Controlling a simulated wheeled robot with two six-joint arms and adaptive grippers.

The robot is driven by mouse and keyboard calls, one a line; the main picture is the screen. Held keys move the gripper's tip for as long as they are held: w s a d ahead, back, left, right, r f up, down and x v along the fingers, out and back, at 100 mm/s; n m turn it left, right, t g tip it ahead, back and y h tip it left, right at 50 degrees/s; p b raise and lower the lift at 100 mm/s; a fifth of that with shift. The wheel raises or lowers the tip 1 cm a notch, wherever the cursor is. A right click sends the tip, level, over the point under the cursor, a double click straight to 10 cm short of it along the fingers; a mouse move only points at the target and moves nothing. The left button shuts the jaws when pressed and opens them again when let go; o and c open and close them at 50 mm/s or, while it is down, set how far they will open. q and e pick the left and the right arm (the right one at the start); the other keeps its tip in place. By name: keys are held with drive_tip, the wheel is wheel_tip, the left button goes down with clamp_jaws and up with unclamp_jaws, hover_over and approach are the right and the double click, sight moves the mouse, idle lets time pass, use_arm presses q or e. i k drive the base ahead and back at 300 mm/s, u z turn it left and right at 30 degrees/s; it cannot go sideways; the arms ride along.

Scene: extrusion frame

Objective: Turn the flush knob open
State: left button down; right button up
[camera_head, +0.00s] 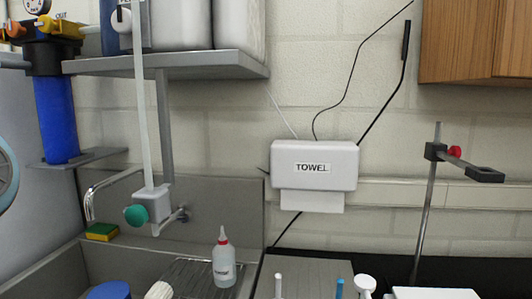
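No knob in view carries a label that I can read as flush. A round teal-green knob (136,215) sits on a white valve block (153,201) at the foot of a vertical white pipe, over the sink. Yellow-orange handles (62,27) sit on the dark head of a blue filter housing (56,117) at the upper left. One has small lettering beside it that is hard to read. Which of these is the flush knob I cannot tell. Neither my left nor my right gripper is in view.
A metal shelf (170,65) with large containers hangs above the sink. A curved faucet (90,200), a sponge (102,231) and a red-capped bottle (224,262) are near the sink. A towel dispenser (314,165) is on the wall; a clamp stand (428,205) stands right.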

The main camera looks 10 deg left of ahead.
sight(123, 21)
drive_tip(key=z, duration=0.05)
drive_tip(key=k, duration=1.5)
drive_tip(key=u, duration=0.05)
